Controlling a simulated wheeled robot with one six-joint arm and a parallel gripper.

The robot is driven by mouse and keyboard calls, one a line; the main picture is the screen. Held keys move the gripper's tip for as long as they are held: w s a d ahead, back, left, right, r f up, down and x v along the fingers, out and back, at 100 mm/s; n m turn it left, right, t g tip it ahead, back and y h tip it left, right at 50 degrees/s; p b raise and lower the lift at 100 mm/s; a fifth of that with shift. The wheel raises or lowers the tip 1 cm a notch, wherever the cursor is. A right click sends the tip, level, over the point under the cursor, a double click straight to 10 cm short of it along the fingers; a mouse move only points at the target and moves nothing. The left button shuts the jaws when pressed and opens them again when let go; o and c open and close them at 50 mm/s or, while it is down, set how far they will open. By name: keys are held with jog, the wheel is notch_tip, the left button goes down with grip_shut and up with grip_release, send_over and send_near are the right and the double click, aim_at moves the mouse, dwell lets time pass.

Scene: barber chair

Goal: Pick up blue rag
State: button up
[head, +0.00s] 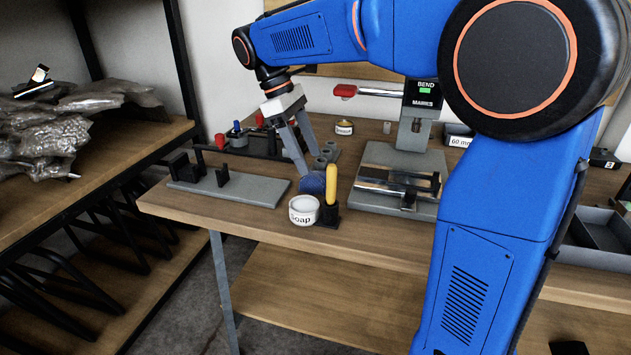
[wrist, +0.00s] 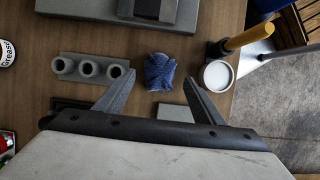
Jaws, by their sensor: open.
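The blue rag (wrist: 160,73) lies crumpled on the wooden workbench, between and a little beyond my open fingertips in the wrist view. In the head view the rag (head: 313,184) is partly hidden behind the yellow handle and beside my finger. My gripper (head: 303,170) reaches down over the bench with its fingers near the rag. It also shows in the wrist view (wrist: 158,80), with the two fingers spread wide and nothing between them touching. I cannot tell the exact height of the fingertips above the bench.
A white soap tin (head: 304,210) and a yellow-handled tool (head: 331,186) stand close to the rag by the bench's front edge. A grey block with three round holders (wrist: 89,68) is left of it. A bending machine (head: 400,170) stands right. A grey plate fixture (head: 229,185) lies left.

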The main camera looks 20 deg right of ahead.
aim_at(315, 174)
jog(key=shift+x, duration=2.65)
jog(key=shift+a, duration=0.1)
jog(key=shift+c, duration=0.5)
jog(key=c, duration=1)
